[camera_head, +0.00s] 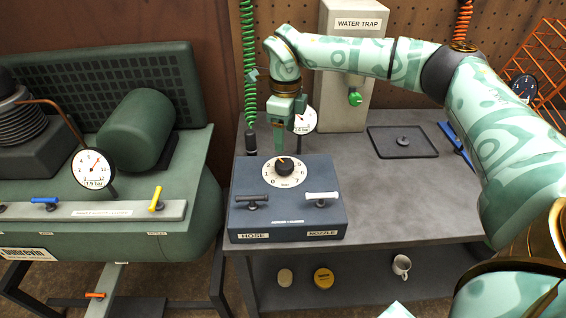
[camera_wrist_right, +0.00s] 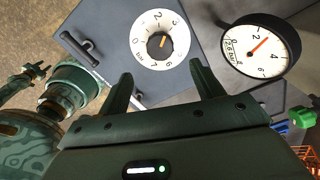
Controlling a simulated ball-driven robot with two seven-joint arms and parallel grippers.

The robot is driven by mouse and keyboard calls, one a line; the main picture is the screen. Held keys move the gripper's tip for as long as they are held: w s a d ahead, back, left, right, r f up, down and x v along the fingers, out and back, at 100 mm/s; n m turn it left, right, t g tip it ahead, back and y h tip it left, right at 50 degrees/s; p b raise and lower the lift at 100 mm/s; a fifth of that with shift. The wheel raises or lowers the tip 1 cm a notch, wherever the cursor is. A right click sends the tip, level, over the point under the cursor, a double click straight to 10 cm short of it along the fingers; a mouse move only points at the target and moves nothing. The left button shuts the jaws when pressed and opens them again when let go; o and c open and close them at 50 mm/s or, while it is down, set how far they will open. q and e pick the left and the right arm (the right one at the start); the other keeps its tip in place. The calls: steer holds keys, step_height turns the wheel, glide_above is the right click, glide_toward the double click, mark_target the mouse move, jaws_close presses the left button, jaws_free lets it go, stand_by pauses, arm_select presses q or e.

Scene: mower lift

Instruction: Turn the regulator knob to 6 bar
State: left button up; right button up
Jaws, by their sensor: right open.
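The regulator knob (camera_head: 284,168) is black with an orange pointer and sits on a white dial on the dark blue box (camera_head: 236,216). In the head view its pointer points up and slightly left, near 3. The knob also shows in the right wrist view (camera_wrist_right: 158,46). My right gripper (camera_head: 278,150) points down just behind and above the knob. In the right wrist view its two fingers (camera_wrist_right: 160,78) are spread, with nothing between them, apart from the knob. The box's gauge (camera_wrist_right: 262,51) reads about 2.6 bar; in the head view the gripper partly hides it.
The box carries a black lever (camera_head: 252,199) marked HOSE and a white one (camera_head: 322,197) marked NOZZLE. A water trap (camera_head: 345,60) stands behind on the bench. A dark tray (camera_head: 425,147) lies to the right. The green compressor (camera_head: 140,130) is at left.

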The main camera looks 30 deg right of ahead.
mark_target(284, 163)
step_height(284, 163, down, 10)
steer(key=shift+w+r+b, duration=0.15)
steer(key=shift+r+b, duration=0.1)
steer(key=shift+b, duration=0.9)
steer(key=c, duration=1)
